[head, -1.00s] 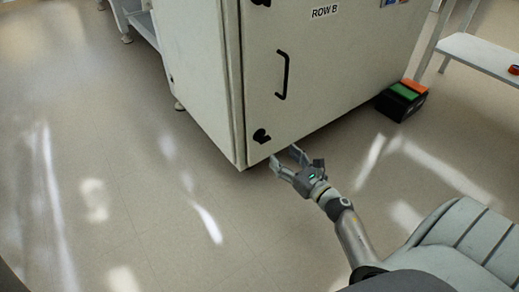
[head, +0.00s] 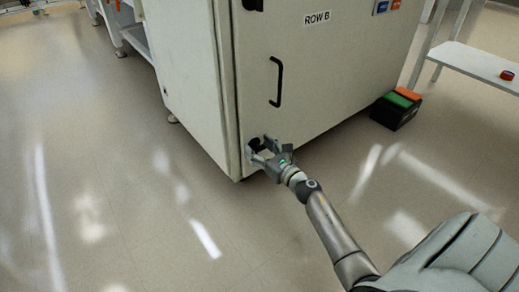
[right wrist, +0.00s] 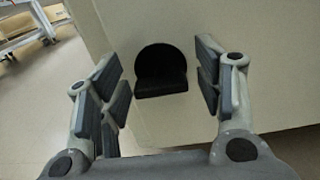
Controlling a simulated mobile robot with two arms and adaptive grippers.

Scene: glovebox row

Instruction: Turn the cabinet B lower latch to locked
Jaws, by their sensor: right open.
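The pale cabinet (head: 310,60) labelled ROW B stands in front of me with its door closed. Its lower latch (head: 254,144) is a black knob near the door's bottom left corner, partly hidden by my right gripper (head: 258,147) in the head view. In the right wrist view the latch (right wrist: 161,72) shows a rounded plate with a dark block across its lower part. My right gripper (right wrist: 158,80) is open, with one finger on each side of the latch and gaps on both sides. My left gripper is not in view.
A black door handle (head: 277,82) is above the latch. A black box with green and orange pads (head: 397,107) sits on the floor right of the cabinet. A white shelf (head: 478,64) stands at the right. The floor in front is clear.

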